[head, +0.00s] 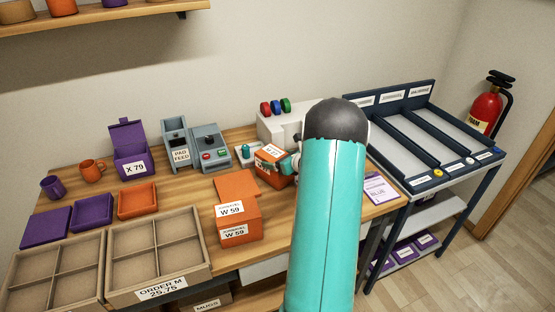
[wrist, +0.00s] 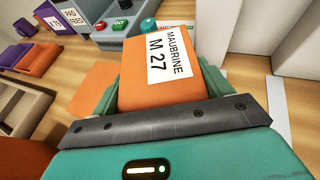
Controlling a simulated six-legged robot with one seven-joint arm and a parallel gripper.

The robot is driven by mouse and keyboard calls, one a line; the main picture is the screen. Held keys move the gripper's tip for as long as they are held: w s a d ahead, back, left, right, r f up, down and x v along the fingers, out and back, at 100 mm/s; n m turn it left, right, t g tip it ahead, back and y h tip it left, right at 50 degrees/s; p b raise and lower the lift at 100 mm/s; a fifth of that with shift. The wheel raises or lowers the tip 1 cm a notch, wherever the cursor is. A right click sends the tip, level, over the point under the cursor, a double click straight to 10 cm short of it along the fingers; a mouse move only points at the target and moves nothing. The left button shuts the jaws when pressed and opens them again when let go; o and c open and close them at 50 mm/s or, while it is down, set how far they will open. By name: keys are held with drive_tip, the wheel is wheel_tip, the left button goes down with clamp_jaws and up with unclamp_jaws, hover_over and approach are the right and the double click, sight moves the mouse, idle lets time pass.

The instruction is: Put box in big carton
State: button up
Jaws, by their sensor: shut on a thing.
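My gripper (wrist: 165,100) is shut on an orange box (wrist: 145,88) with a white label reading MAUBRINE M 27. In the head view the held box (head: 268,170) shows left of my teal arm, over the back middle of the table; whether it touches the table is unclear. My gripper (head: 288,165) is mostly hidden behind the arm there.
An orange W 59 box (head: 238,191) stands between the carton and my arm. Purple and orange trays (head: 137,200), mugs (head: 92,169), an open purple X 79 box (head: 130,165) and grey machines (head: 209,149) stand behind. A dark rack (head: 409,183) is at right.

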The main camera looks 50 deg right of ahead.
drive_tip(key=o, duration=1.2)
drive_tip(key=shift+f, duration=0.1)
drive_tip(key=shift+r, duration=0.25)
drive_tip(key=d+v, duration=0.1)
drive_tip(key=v, duration=1.1)
drive_tip(key=w+a+r+n+g+y, duration=0.15)
drive_tip(key=a+r+n, duration=0.35)
drive_tip(key=a, duration=0.6)
drive_tip(key=w+a+r+n+g+y, duration=0.1)
drive_tip(key=a+r+n+g+y, duration=0.15)
drive_tip(key=a+n, duration=0.65)
drive_tip(key=w+a+r+n+g+y, duration=0.2)
drive_tip(key=a+r+n, duration=0.15)
drive_tip(key=a, duration=0.85)
drive_tip(key=s+a+r+n+h, duration=0.1)
drive_tip(key=s+a+n, duration=0.4)
drive_tip(key=n, duration=0.1)
drive_tip(key=s+a+r+n+g+h, duration=0.1)
drive_tip(key=s+a+r+n+h, duration=0.1)
drive_tip(key=s+a+n, duration=0.3)
drive_tip(key=s+a+r+n+h, duration=0.1)
drive_tip(key=s+a+n+h, duration=0.1)
drive_tip(key=s+a+n, duration=0.3)
drive_tip(key=shift+a+r+n+g, duration=0.15)
drive_tip(key=shift+r+n+g, duration=0.05)
drive_tip(key=shift+n, duration=0.65)
drive_tip(key=shift+a+r+n+g, duration=0.1)
drive_tip(key=shift+r+n+g, duration=0.1)
drive_tip(key=shift+n, duration=0.6)
